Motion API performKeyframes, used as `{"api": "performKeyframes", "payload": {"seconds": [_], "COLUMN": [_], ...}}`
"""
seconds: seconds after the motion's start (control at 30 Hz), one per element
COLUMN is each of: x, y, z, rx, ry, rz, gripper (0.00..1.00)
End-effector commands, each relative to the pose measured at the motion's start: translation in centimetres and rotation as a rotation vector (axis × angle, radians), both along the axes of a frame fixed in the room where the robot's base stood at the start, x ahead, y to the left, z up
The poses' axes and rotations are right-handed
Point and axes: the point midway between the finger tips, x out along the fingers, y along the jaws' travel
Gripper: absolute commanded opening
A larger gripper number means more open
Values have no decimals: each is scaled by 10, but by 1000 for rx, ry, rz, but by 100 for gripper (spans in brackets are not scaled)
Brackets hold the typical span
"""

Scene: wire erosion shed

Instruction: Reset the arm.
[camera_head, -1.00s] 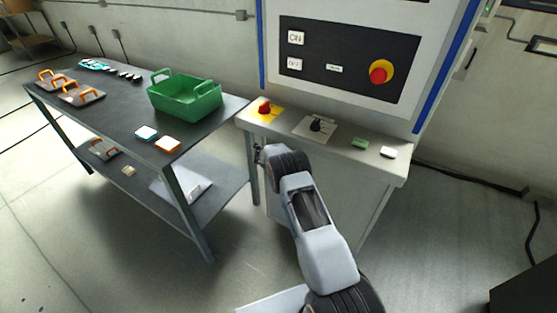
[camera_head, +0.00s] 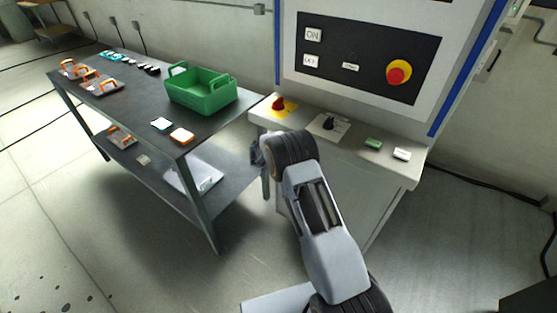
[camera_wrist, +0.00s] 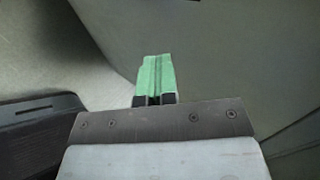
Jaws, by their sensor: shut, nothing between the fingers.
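My arm reaches forward from the bottom of the head view, in front of the machine cabinet. My gripper (camera_head: 256,152) is at the far end of it, mostly hidden behind my wrist, in the gap between the table and the cabinet front. In the wrist view my gripper (camera_wrist: 155,78) shows two green fingers side by side, shut together with nothing between them. It touches nothing that I can see.
The cabinet ledge (camera_head: 378,158) holds a red knob (camera_head: 279,103), a black knob (camera_head: 329,123) and small green and white blocks. At left, a dark two-level table (camera_head: 140,108) carries a green bin (camera_head: 203,95), orange-handled plates and small tiles. Floor is free at right.

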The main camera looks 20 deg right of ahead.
Motion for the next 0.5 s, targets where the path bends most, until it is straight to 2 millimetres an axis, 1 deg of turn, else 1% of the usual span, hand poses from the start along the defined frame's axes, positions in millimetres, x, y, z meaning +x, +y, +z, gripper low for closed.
{"api": "performKeyframes", "payload": {"seconds": [0.03, 0.2, 0.47, 0.5], "x": [-4, -12, -15, -13], "y": [4, 13, 16, 19], "z": [5, 15, 19, 18], "rx": [0, 0, 1, 5], "ry": [0, 2, 2, 11], "rz": [0, -1, -3, 26], "gripper": [0, 0, 0, 0]}}
